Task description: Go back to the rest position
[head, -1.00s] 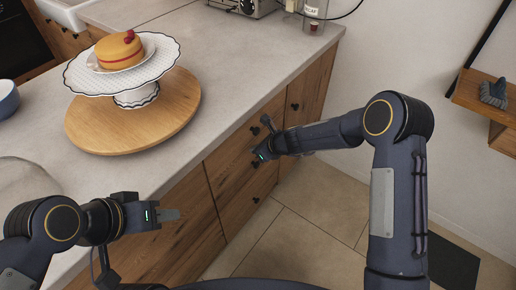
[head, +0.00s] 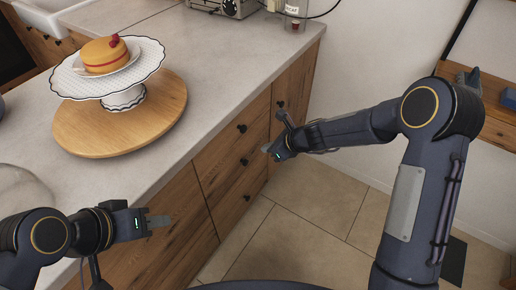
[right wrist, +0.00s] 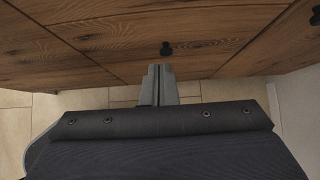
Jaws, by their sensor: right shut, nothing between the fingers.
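My left gripper (head: 158,221) is at the lower left of the head view, in front of the wooden cabinet front and below the counter edge. It holds nothing that I can see, and the gap between its fingers is unclear. My right gripper (head: 267,149) is in front of the drawers, at the centre of the head view.
The counter (head: 215,75) carries a round wooden board (head: 120,143) with a scalloped cake stand (head: 122,98) and a cake (head: 104,57). A glass dome (head: 22,190) stands near my left arm. A wooden shelf (head: 497,127) is on the right wall. Tiled floor (head: 295,240) is open.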

